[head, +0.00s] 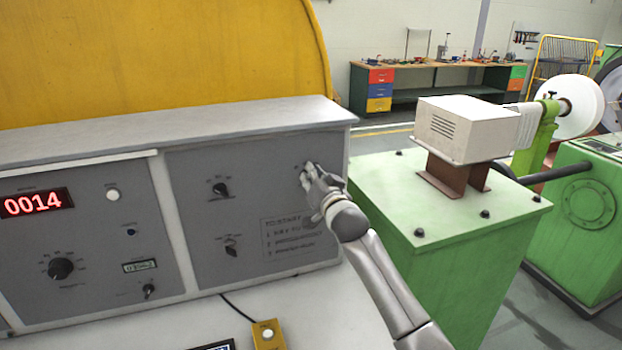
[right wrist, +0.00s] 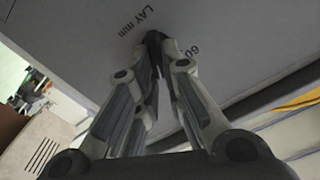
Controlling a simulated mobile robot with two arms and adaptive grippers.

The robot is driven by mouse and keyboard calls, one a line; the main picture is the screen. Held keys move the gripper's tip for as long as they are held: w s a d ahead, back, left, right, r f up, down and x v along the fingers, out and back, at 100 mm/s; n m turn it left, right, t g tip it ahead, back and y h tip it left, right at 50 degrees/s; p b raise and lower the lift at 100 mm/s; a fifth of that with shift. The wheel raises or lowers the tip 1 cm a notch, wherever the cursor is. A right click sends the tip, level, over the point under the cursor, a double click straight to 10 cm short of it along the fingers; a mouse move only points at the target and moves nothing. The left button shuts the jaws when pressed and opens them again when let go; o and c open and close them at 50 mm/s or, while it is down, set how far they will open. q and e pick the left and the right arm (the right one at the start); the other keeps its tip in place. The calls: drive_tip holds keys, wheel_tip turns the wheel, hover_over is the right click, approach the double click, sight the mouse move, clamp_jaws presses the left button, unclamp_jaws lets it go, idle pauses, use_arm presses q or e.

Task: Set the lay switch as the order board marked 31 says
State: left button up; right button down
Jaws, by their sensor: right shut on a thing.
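The lay switch (right wrist: 154,38) is a dark knob on the grey panel, beside the printed words "LAY mm" and a "60" mark in the right wrist view. My right gripper (head: 312,180) is at the upper right of the panel in the head view and hides the switch there. In the right wrist view its fingers (right wrist: 157,62) are closed on the knob. The knob's pointer and most of its scale are hidden. No order board marked 31 is visible. My left gripper is out of view.
The grey panel (head: 195,255) also carries two other dark knobs, an upper one (head: 221,189) and a lower one (head: 231,246), and a printed text plate (head: 291,237). A red display (head: 33,204) reads 0014. A green machine base (head: 440,225) stands close on the right.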

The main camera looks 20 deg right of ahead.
drive_tip(key=shift+d+f+m, duration=0.15)
drive_tip(key=shift+m, duration=1.55)
drive_tip(key=c, duration=1.5)
unclamp_jaws()
drive_tip(key=shift+d, duration=0.1)
drive_tip(key=shift+c, duration=0.2)
drive_tip(key=shift+s, duration=0.15)
drive_tip(key=s, duration=1.1)
drive_tip(key=shift+s+d, duration=0.15)
drive_tip(key=shift+s, duration=0.25)
